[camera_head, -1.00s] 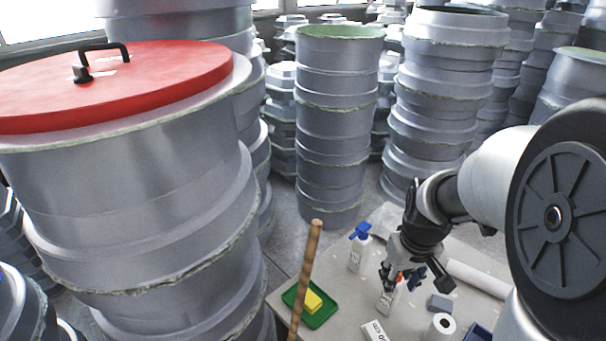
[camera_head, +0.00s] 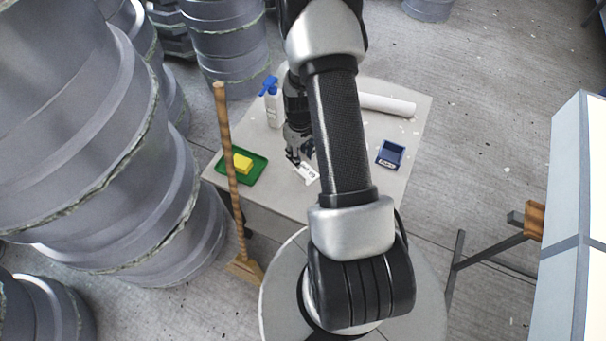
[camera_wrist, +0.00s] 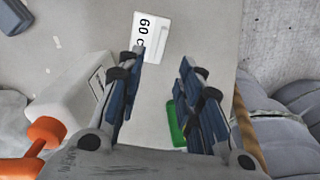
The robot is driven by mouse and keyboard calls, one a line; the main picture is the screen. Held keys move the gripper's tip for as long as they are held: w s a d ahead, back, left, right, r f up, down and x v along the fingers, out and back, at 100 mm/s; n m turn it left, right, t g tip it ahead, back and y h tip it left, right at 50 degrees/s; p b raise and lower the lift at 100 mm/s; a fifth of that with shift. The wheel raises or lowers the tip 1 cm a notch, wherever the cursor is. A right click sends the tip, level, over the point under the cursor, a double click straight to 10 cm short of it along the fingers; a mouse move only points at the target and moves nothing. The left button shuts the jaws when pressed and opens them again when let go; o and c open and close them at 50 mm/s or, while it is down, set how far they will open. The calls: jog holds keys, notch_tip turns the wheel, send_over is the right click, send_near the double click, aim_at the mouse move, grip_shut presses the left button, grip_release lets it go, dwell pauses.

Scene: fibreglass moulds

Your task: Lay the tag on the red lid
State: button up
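The tag is a small white piece with dark print (camera_wrist: 150,35), reading "60 c" in part, and it lies flat on the table. In the head view the tag (camera_head: 307,173) is at the table's near side, beside my gripper (camera_head: 298,158). In the wrist view my gripper (camera_wrist: 160,60) is open, with its blue-padded fingers apart and nothing between them. The left fingertip overlaps the tag's lower edge in the picture; I cannot tell whether they touch. The red lid is in neither current view.
On the grey table (camera_head: 405,125) stand a blue-topped spray bottle (camera_head: 273,105), a green tray (camera_head: 254,168) with a yellow sponge (camera_head: 242,163), and a blue bin (camera_head: 390,154). A white bottle with an orange top (camera_wrist: 75,112) is left of my gripper. A broom (camera_head: 230,160) stands in front.

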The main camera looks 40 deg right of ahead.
send_over(301, 173)
notch_tip(301, 173, down, 5)
jog(key=shift+w+f+b, duration=0.1)
jog(key=shift+b, duration=0.3)
jog(key=shift+s+f+b, duration=0.2)
jog(key=shift+f+b, duration=0.45)
jog(key=shift+f, duration=2)
jog(key=shift+c, duration=0.2)
grip_shut()
